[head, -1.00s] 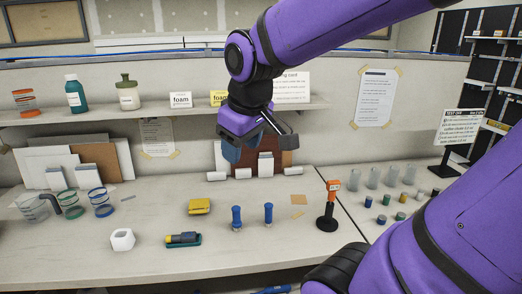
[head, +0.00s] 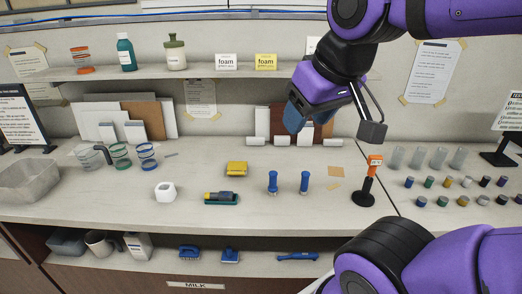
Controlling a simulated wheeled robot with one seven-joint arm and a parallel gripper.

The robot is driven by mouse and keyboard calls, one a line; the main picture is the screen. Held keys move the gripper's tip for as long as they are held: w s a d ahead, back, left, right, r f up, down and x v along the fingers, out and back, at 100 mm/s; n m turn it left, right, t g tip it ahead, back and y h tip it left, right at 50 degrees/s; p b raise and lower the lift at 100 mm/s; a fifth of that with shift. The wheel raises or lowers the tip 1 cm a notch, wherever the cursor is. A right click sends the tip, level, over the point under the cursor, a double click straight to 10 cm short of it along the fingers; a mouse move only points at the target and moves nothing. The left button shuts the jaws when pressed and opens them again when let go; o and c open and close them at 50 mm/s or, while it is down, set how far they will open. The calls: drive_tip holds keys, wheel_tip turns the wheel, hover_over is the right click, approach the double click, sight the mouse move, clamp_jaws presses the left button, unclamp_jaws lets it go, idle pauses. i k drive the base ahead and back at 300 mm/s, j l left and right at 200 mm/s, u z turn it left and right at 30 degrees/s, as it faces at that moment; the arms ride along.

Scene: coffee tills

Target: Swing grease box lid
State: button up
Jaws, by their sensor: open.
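No box with a lid that I can tell as the grease box shows clearly. A small yellow block or box (head: 237,168) lies on the counter, but I cannot tell whether it has a lid. An open-topped grey bin (head: 28,181) stands at the counter's left end, with no lid visible on it. My gripper (head: 297,116) hangs above the back of the counter, right of the yellow thing, with its blue fingers pointing down. It is open and holds nothing that I can see.
An orange-topped stand (head: 370,180) is to the right. A lower shelf (head: 265,268) holds brushes. The front counter strip is clear.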

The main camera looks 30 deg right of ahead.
sight(233, 165)
drive_tip(key=i+j+z, duration=0.15)
drive_tip(key=j, duration=0.2)
drive_tip(key=i+j+z, duration=0.15)
drive_tip(key=j, duration=0.2)
drive_tip(key=i+j+z, duration=0.15)
drive_tip(key=j, duration=0.25)
drive_tip(key=i+j+z, duration=0.15)
drive_tip(key=j, duration=0.25)
